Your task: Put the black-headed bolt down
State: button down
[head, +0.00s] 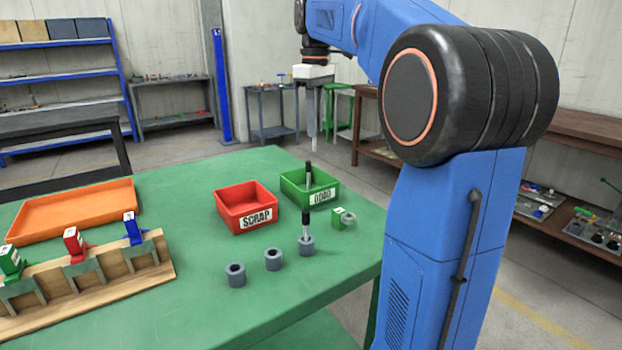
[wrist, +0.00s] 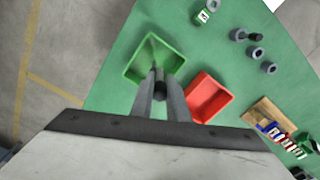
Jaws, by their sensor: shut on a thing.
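My gripper (head: 314,147) points down over the green bin (head: 322,197) with its label at the front. It is shut on a black-headed bolt (head: 308,172), whose dark round head (wrist: 160,90) shows between the fingertips in the wrist view. The bin (wrist: 131,73) lies beneath my fingers in the wrist view. A second black-headed bolt (head: 306,218) stands upright in a grey collar (head: 306,246).
A red SCRAP bin (head: 247,222) stands left of the green bin. Two empty collars (head: 273,260) and a small green block with a ring (head: 338,221) are in front. An orange tray (head: 75,212) and a wooden rack (head: 90,290) with coloured jacks are at left.

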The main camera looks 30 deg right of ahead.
notch_tip(320, 180, down, 14)
jog(key=shift+f, duration=0.2)
dwell(0.4)
jog(key=c, duration=1.7)
grip_release()
jog(key=shift+f, duration=0.15)
notch_tip(320, 180, up, 12)
jog(key=shift+r, duration=0.2)
